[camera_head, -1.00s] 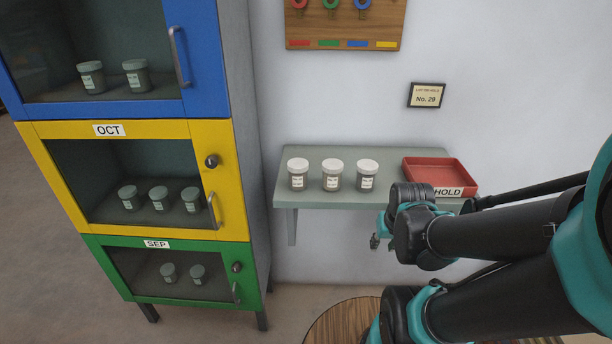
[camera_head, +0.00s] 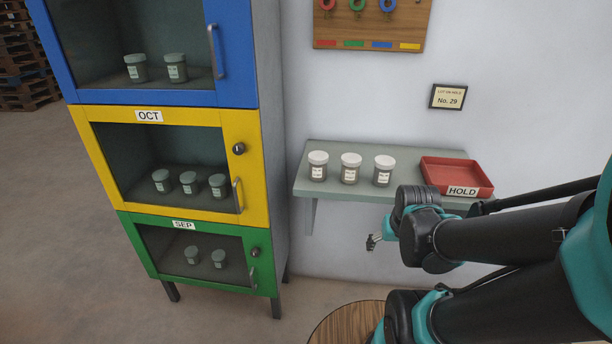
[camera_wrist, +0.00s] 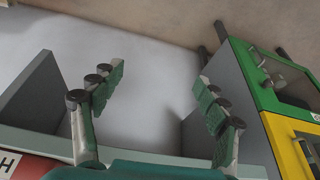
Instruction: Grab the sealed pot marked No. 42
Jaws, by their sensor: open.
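Three white-lidded pots stand in a row on the grey-green wall shelf: a left pot (camera_head: 317,167), a middle pot (camera_head: 350,169) and a right pot (camera_head: 383,171). Their labels are too small to read. More pots stand behind the cabinet doors, such as one in the yellow section (camera_head: 161,182), also with unreadable labels. My gripper (camera_head: 371,242) is in front of and below the shelf, apart from the pots. In the wrist view my gripper (camera_wrist: 158,95) has its two fingers wide apart with nothing between them.
The red HOLD tray (camera_head: 457,178) sits on the shelf (camera_head: 330,148) at right. A plaque (camera_head: 447,97) reads "No. 29". The cabinet's yellow OCT door (camera_head: 228,166) and green SEP door (camera_head: 262,270) are shut. A round wooden top (camera_head: 340,325) is below. Coloured rings (camera_head: 355,4) hang above.

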